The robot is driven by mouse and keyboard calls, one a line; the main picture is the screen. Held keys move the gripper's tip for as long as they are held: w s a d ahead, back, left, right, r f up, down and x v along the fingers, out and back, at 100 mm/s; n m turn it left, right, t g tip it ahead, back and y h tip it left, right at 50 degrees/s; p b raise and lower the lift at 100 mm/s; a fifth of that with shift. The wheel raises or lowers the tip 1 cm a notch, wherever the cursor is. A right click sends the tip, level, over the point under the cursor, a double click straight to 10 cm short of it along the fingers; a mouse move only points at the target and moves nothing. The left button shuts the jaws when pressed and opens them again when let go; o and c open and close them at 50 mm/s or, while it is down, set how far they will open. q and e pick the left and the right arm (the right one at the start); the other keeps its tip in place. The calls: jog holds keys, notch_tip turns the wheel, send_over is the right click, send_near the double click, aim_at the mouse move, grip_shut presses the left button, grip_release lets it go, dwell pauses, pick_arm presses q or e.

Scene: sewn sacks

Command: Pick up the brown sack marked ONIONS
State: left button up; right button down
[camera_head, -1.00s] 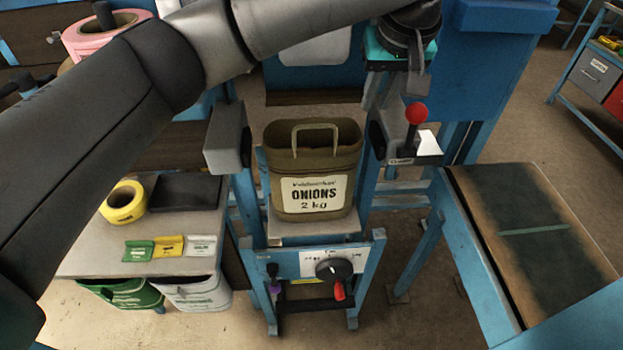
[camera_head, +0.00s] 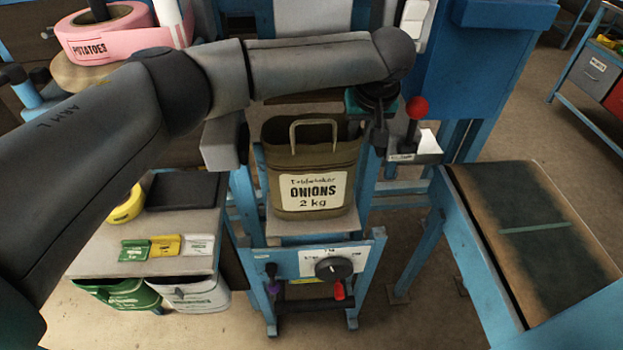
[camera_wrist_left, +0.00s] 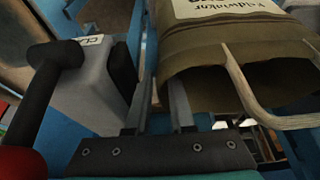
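The brown sack marked ONIONS (camera_head: 310,160) stands upright on a small platform in a blue frame, its mouth open and a tan loop handle (camera_head: 314,122) at the top. My left gripper (camera_head: 379,138) is at the sack's upper right side, pointing down. In the left wrist view the two fingers (camera_wrist_left: 160,105) are apart with a gap between them. The sack (camera_wrist_left: 215,45) is to the right there, its rim close beside the right finger; I cannot tell whether they touch. The handle (camera_wrist_left: 240,85) is clear of the fingers. My right gripper is not in view.
A lever with a red ball (camera_head: 417,108) stands close to the right of my left gripper. A grey block (camera_head: 224,140) flanks the sack on the left. A dial panel (camera_head: 322,265) is below it. A side table (camera_head: 150,240) is left, a dark-topped bench (camera_head: 535,240) right.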

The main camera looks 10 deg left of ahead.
pick_arm(q)
jog(key=shift+f, duration=0.1)
grip_shut()
dwell(1.3)
